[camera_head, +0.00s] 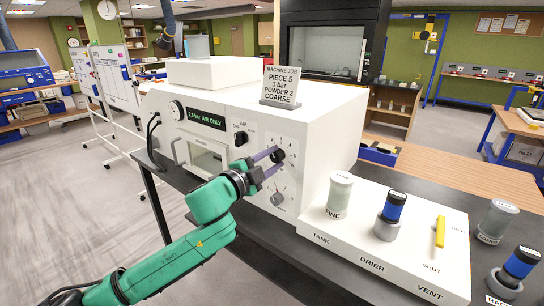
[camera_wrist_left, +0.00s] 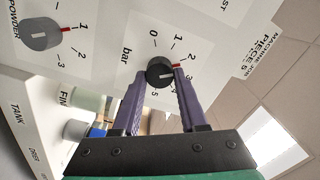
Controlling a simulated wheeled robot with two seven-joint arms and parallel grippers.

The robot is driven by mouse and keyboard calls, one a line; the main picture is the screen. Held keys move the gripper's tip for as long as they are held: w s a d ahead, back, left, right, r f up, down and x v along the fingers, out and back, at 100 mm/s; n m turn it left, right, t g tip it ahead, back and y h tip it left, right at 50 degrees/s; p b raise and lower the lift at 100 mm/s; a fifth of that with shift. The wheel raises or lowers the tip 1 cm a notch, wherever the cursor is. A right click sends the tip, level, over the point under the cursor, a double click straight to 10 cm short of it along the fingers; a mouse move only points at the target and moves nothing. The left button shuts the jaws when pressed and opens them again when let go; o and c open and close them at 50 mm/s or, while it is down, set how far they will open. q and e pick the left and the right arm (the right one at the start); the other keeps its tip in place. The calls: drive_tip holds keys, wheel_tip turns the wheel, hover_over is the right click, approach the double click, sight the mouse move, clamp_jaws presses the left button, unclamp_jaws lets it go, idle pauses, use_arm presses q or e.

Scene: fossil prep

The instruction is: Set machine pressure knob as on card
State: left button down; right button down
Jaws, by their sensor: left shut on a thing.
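The job card (camera_head: 281,88) on top of the white machine (camera_head: 300,125) reads PIECE 5, 3 bar, POWDER 2, COARSE. My left gripper (camera_head: 276,157) is shut on the dark pressure knob (camera_head: 279,156) on the machine's front. In the left wrist view its two purple fingers (camera_wrist_left: 161,80) sit on either side of the pressure knob (camera_wrist_left: 159,71), on the dial marked bar. A red mark shows near the 2, and the fingers partly cover the higher numbers. The green display (camera_head: 206,119) shows a bar figure, too small to read surely, and AIR ONLY.
The powder knob (camera_head: 277,199) is below the pressure knob; the AIR knob (camera_head: 241,138) is to its upper left. A white panel (camera_head: 318,237) at right bears a FINE jar (camera_head: 339,196), a blue-topped canister (camera_head: 389,216) and a yellow lever (camera_head: 440,232).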

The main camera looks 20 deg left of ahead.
use_arm(q)
drive_tip(key=m+p, duration=0.1)
drive_tip(key=m, duration=0.3)
drive_tip(key=shift+a+r, duration=0.1)
drive_tip(key=shift+m+p, duration=0.3)
drive_tip(key=shift+m, duration=0.7)
drive_tip(key=shift+r, duration=0.15)
drive_tip(key=shift+c, duration=2.2)
unclamp_jaws()
drive_tip(key=shift+w, duration=0.1)
drive_tip(key=shift+w+f, duration=0.2)
drive_tip(key=shift+f, duration=0.15)
drive_tip(key=b+v, duration=1.4)
drive_tip(key=b, duration=0.6)
drive_tip(key=shift+s, duration=0.25)
